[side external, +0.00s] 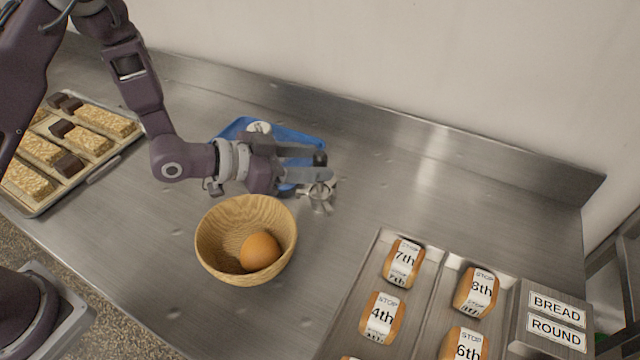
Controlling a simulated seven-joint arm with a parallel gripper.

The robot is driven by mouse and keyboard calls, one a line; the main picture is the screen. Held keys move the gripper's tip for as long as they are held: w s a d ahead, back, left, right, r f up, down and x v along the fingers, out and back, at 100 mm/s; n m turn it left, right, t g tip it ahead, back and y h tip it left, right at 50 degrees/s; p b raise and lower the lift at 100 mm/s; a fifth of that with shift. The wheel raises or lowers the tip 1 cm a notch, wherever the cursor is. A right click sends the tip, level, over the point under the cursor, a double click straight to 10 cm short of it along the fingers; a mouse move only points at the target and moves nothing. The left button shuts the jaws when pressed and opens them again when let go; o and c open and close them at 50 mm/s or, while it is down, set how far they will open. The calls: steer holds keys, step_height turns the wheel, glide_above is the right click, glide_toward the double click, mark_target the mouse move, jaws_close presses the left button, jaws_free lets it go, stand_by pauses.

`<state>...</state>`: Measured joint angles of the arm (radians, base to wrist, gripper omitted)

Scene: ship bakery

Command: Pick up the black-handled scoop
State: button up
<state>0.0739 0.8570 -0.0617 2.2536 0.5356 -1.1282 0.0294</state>
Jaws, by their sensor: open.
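My gripper (322,166) is open and low over the steel counter, its fingers pointing right. A shiny metal piece (319,196), which may be part of the scoop, shows just below the fingertips. A small dark part shows at the upper fingertip; I cannot tell whether it is the scoop's black handle or the finger itself. The gripper hides much of this spot, and I cannot tell whether the fingers touch the scoop.
A blue tray (299,136) lies partly under my gripper. A wooden bowl (216,240) with a brown egg (260,252) stands in front. A tray of bars (92,180) is at left, a divided tray of labelled loaves (433,275) at right. Counter right of the gripper is clear.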

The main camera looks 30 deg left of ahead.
steer(key=shift+x, duration=1.15)
jaws_close()
stand_by(0.5)
